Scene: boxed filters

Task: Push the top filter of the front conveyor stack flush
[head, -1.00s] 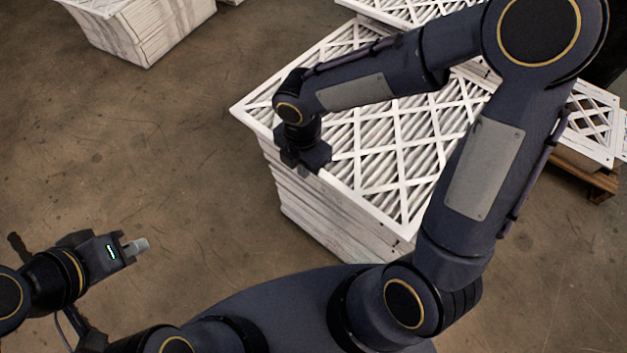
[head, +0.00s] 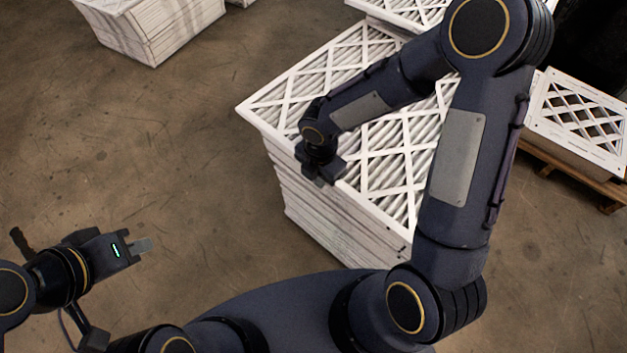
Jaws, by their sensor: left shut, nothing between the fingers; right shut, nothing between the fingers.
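The top filter (head: 390,178) of the front stack is a white lattice frame over pleated grey media. Its left corner and near-left edge jut out past the filters below (head: 310,205). My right gripper (head: 324,178) is shut and empty, pointing down at the near-left edge of the top filter. Whether it touches that edge I cannot tell. My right forearm hides part of the filter's middle and right side. My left gripper (head: 143,246) is shut and empty over bare floor at lower left, well apart from the stack. No conveyor shows under the stack.
Another filter stack (head: 165,30) stands at the upper left. More filters (head: 405,12) lie behind the front stack. At the right, a filter (head: 580,115) rests on a wooden pallet (head: 560,165). The concrete floor (head: 130,150) at left is clear.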

